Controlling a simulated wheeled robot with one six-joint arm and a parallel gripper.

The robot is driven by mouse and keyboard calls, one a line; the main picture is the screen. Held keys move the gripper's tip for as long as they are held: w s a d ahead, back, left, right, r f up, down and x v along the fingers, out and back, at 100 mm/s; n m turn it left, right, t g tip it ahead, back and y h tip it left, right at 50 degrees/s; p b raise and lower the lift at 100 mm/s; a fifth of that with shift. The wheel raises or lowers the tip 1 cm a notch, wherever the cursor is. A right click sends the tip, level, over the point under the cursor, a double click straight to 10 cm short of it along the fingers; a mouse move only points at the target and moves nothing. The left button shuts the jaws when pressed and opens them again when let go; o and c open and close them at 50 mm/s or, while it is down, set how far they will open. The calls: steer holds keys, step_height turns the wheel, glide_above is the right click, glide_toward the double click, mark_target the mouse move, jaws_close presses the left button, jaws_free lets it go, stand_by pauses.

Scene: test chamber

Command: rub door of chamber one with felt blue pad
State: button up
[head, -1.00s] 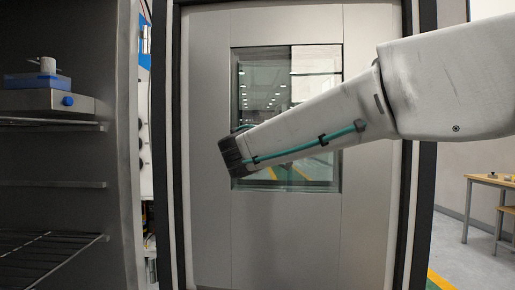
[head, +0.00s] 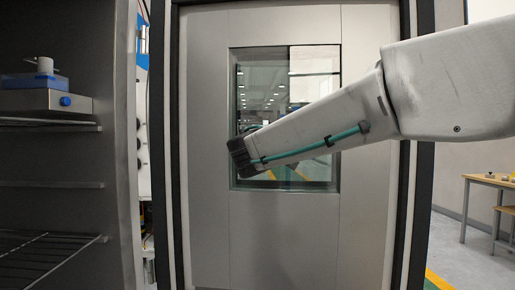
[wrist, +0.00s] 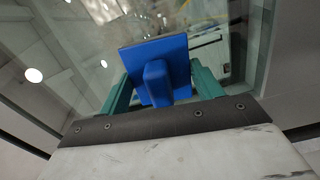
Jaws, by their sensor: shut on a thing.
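The grey chamber door (head: 284,238) with a square glass window (head: 262,85) fills the middle of the head view. My arm reaches in from the right, its dark wrist end in front of the window's lower left part. In the wrist view my gripper (wrist: 160,88) has teal fingers shut on the raised blue grip of the felt blue pad (wrist: 157,53). The pad's flat square plate faces away, toward the glass. I cannot tell whether it touches the door. In the head view the fingers and pad are hidden behind my arm.
An open chamber with wire shelves (head: 48,258) stands at the left. A device with a blue block (head: 34,81) and a grey cylinder (head: 45,65) sits on its upper shelf. A wooden table (head: 490,182) with small items stands far right. Black frame edges flank the door.

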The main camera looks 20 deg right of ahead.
steer(key=shift+s+d, duration=2.85)
steer(key=shift+d, duration=3.3)
steer(key=shift+w+a+r, duration=0.3)
steer(key=shift+w+a, duration=1.05)
steer(key=shift+a, duration=0.85)
steer(key=shift+w+a+r, duration=0.3)
steer(key=shift+w+a, duration=1.05)
steer(key=shift+a, duration=0.85)
steer(key=shift+w+a+r, duration=0.3)
steer(key=shift+w+a, duration=1.05)
steer(key=shift+a, duration=0.85)
steer(key=shift+s+r, duration=0.1)
steer(key=shift+r, duration=0.85)
steer(key=s+d, duration=0.3)
steer(key=d, duration=0.4)
steer(key=s+d, duration=0.3)
steer(key=d, duration=0.4)
